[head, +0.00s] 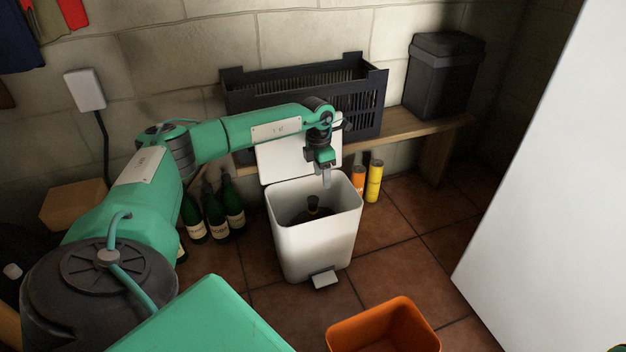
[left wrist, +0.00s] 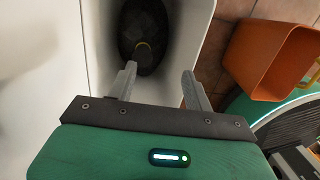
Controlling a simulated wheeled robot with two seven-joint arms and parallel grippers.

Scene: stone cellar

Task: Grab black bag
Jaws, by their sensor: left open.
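The black bag (head: 312,209) sits inside a white pedal bin (head: 312,247) that stands on the floor with its lid open against the back. The bag's knotted neck sticks up. In the left wrist view the bag (left wrist: 144,22) is a dark round shape with a yellowish ring at its neck, down in the white bin (left wrist: 186,30). My left gripper (head: 326,182) is above the bin's opening. In the left wrist view its two fingers (left wrist: 158,88) are spread apart with nothing between them, and the bag lies beyond their tips. My right gripper is not in view.
An orange bin (head: 384,330) stands in front to the right. Green bottles (head: 213,215) stand left of the white bin, orange and yellow cans (head: 374,181) to its right. A wooden bench (head: 398,130) behind holds a black crate (head: 300,80) and a dark container (head: 443,75).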

